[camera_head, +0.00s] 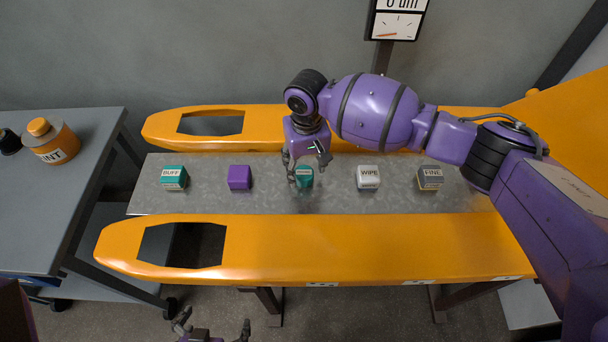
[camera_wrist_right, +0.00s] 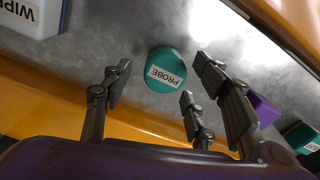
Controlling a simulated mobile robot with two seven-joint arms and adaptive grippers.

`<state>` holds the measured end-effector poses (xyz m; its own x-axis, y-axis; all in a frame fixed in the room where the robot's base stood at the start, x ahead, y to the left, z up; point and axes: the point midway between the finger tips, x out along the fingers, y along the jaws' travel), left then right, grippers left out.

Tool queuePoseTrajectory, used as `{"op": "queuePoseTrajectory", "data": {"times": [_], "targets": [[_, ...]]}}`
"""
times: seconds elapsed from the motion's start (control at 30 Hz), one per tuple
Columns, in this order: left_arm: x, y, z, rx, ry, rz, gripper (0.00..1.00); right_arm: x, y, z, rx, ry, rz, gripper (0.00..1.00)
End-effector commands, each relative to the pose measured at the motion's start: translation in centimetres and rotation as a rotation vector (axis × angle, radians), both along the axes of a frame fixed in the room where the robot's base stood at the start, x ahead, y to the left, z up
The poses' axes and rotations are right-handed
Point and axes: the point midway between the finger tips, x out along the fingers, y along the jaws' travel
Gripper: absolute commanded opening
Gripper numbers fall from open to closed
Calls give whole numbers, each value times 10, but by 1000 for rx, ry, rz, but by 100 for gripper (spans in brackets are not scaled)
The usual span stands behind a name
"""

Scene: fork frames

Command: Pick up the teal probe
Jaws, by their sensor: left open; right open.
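The teal probe (camera_head: 304,174) is a small round piece on the grey metal strip, in the middle of the row. In the right wrist view the probe (camera_wrist_right: 166,70) shows its PROBE label and lies just beyond the fingertips, untouched. My right gripper (camera_head: 306,165) is open above the probe and partly covers it in the head view; its fingers also show in the right wrist view (camera_wrist_right: 158,82). My left gripper (camera_head: 212,326) is open and empty at the bottom of the head view, below the orange front beam.
On the strip (camera_head: 270,203) stand a teal BUFF block (camera_head: 174,178), a purple block (camera_head: 240,178), a white WIPE block (camera_head: 368,177) and a grey FINE block (camera_head: 430,179). Orange beams (camera_head: 350,250) run along both sides. A side table (camera_head: 60,190) holds an orange jar (camera_head: 52,142).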

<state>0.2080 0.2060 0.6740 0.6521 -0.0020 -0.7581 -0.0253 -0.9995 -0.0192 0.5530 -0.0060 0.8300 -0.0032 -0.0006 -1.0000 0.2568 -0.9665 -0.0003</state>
Motion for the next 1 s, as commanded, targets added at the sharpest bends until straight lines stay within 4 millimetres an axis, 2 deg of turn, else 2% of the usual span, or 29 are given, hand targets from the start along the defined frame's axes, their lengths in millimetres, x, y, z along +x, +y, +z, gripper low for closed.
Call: {"op": "queuePoseTrajectory", "data": {"times": [0.03,0.17,0.43,0.8,1.0], "targets": [[6,-1,1,-1,-11,-2,100,-1,1,-10,-2,4,1,54],[12,-2,3,-1,-24,-3,100,0,1,-23,-1,2,1,54],[9,0,2,-1,-18,5,100,0,1,-26,0,-1,1,54],[6,0,1,-1,-11,6,100,0,1,-25,0,-1,1,7],[6,0,1,-1,-11,6,100,0,1,-25,0,-1,1,7]]}}
